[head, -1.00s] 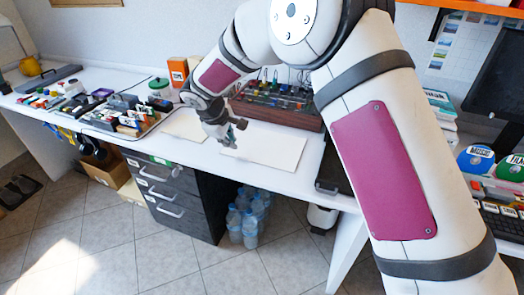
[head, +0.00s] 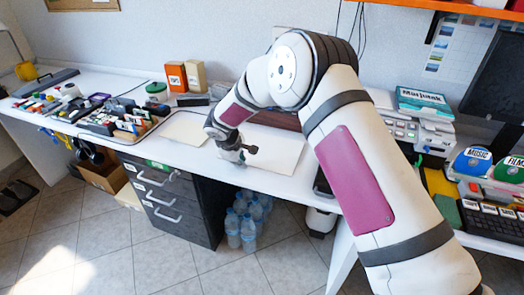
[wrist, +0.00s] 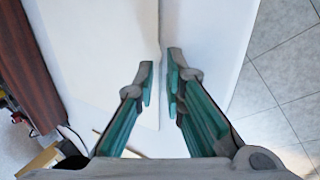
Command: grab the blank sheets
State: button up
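The blank sheets (head: 287,155) lie flat and cream-coloured on the white desk, partly covered by my arm. In the wrist view the sheets (wrist: 105,55) fill the left side, with their straight edge running between my fingers. My gripper (head: 243,152) is over the front part of the sheets in the head view. In the wrist view my gripper (wrist: 160,82) has its two fingertips apart, one over the sheets and one over bare desk. Nothing is visibly held. I cannot tell whether the fingertips touch the desk.
A second pale sheet (head: 185,129) lies to the left. Beyond it is a tray of coloured items (head: 120,122). A wooden-sided device (wrist: 27,70) borders the sheets at the wrist view's left. The desk's front edge and tiled floor (wrist: 285,75) are close on the right.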

jog(key=shift+w+f, duration=0.15)
jog(key=shift+f, duration=0.2)
grip_shut()
jog(key=shift+r, duration=0.1)
